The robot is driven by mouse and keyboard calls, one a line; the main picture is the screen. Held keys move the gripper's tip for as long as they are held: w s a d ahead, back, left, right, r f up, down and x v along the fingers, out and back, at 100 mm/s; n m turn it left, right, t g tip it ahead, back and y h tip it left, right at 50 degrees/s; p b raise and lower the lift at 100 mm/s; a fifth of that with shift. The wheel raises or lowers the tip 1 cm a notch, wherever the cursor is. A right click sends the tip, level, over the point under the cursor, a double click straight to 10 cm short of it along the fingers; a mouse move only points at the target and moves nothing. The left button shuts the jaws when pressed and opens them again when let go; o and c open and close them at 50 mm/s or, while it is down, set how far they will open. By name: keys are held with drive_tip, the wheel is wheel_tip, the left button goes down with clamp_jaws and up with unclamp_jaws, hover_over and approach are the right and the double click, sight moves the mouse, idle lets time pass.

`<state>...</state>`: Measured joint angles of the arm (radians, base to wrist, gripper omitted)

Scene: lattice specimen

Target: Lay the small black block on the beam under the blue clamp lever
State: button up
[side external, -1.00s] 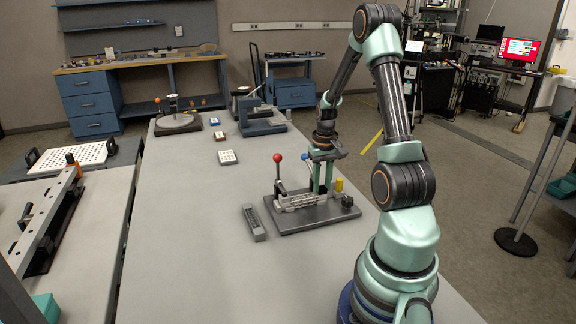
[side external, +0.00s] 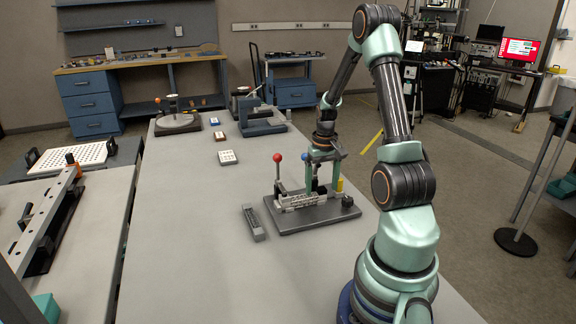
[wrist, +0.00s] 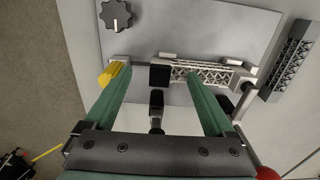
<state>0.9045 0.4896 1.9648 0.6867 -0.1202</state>
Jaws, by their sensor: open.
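My gripper (wrist: 157,74) is open, its two green fingers wide apart over the fixture; it also shows in the side view (side external: 323,188). A small black block (wrist: 160,76) sits between the fingertips at the left end of the pale lattice beam (wrist: 205,74), apart from both fingers. The beam also shows in the side view (side external: 303,200). A dark clamp part (wrist: 156,101) lies just below the block in the wrist view. A bit of blue, probably the clamp lever (side external: 307,168), shows beside my gripper in the side view; the rest is hidden.
The fixture plate (side external: 285,226) carries a red-ball lever (side external: 277,158), a yellow part (wrist: 112,74) close to my left finger, and a black knob (wrist: 116,14). A grey holder with lattice (side external: 254,222) lies beside the plate. The table's left middle (side external: 180,230) is clear.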

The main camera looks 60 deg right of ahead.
sight(322, 188)
drive_tip(key=shift+r, duration=0.15)
drive_tip(key=shift+r, duration=2.4)
wheel_tip(322, 188, up, 12)
drive_tip(key=w+a+r+n+t+h, duration=0.1)
drive_tip(key=w+a+r+n, duration=0.15)
drive_tip(key=a, duration=0.45)
drive_tip(key=w+a+r+n+t, duration=0.1)
drive_tip(key=w+a+n, duration=0.15)
drive_tip(key=a, duration=0.45)
drive_tip(key=a+n+t+y, duration=0.1)
drive_tip(key=a+n+t, duration=0.2)
drive_tip(key=a, duration=1.4)
drive_tip(key=shift+s+f+n+t, duration=0.2)
drive_tip(key=shift+s+n+t, duration=0.1)
drive_tip(key=shift+s+n, duration=0.15)
